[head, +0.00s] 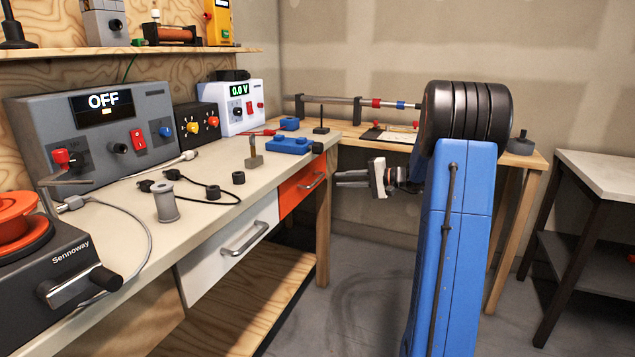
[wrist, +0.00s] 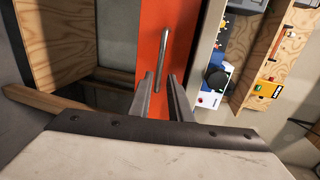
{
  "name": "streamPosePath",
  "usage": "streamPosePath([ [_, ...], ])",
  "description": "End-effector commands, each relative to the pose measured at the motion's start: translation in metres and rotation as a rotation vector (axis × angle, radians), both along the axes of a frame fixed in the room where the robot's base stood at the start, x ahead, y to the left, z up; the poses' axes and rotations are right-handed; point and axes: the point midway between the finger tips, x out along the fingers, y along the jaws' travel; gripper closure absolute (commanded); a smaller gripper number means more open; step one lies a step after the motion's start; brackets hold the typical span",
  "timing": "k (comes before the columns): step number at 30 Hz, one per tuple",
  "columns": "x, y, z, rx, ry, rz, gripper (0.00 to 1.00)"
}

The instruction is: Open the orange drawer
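The orange drawer (head: 296,193) is under the far right end of the workbench, flush with the white drawer beside it, and looks closed. It has a metal bar handle (head: 314,181). In the wrist view the orange front (wrist: 151,25) runs vertically, with its handle (wrist: 165,55) ahead of the fingertips. My gripper (head: 340,180) is to the right of the drawer in the head view and points toward it. In the wrist view my gripper (wrist: 161,78) has its two fingers apart with nothing between them. The fingers look short of the handle.
A white drawer (head: 215,262) with its own handle is to the left. A wooden bench leg (head: 323,235) stands just right of the orange drawer. The workbench top (head: 215,170) above holds power supplies and small parts. The floor in front is clear.

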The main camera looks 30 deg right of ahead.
Motion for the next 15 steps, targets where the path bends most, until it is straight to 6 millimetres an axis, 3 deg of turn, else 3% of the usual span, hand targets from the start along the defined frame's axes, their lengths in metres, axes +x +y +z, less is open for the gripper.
streamPosePath([
  [15,0.067,0.053,-0.018,0.0,0.001,0.002,0.82],
])
